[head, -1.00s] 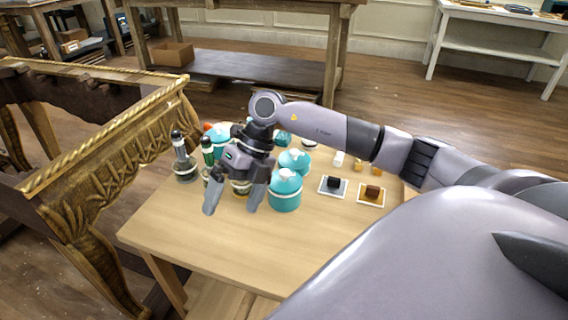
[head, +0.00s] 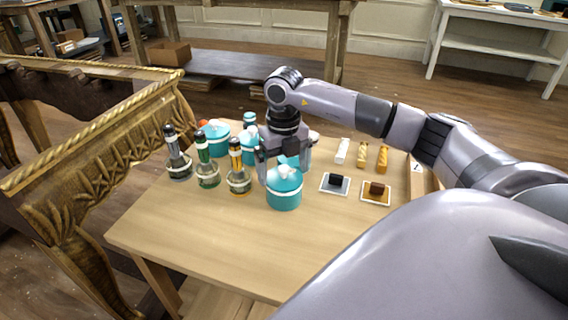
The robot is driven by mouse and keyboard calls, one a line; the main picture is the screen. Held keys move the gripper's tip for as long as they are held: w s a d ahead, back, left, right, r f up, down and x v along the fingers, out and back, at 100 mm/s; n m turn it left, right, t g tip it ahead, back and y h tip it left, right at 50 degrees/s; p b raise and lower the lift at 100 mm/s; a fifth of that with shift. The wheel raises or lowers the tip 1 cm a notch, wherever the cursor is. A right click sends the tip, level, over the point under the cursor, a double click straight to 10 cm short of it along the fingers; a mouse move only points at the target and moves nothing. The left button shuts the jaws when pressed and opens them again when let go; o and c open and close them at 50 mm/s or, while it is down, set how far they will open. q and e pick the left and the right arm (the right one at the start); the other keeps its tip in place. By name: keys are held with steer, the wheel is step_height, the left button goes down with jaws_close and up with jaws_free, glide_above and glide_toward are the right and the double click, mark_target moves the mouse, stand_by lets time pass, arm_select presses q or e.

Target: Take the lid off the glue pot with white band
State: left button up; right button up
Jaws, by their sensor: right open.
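Several teal glue pots stand on the wooden table. The nearest teal pot (head: 284,199) carries a pale band around its body and a teal lid (head: 284,178) with a light knob. Another teal pot (head: 216,138) stands at the back left, and one more (head: 248,150) is partly hidden beside my right gripper. The bands on the rear pots are too small or covered to compare. My right gripper (head: 284,167) is open and points down, its fingers spread just behind the nearest pot's lid. I cannot tell whether it touches anything. My left gripper is not in view.
Bottles with dark, green and orange tops (head: 206,172) stand left of the pots. Dark blocks on small trays (head: 335,183) and upright small pieces (head: 362,155) lie to the right. A gilt console (head: 95,165) borders the table's left. The table's front is clear.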

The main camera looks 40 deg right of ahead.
steer(key=c, duration=0.8)
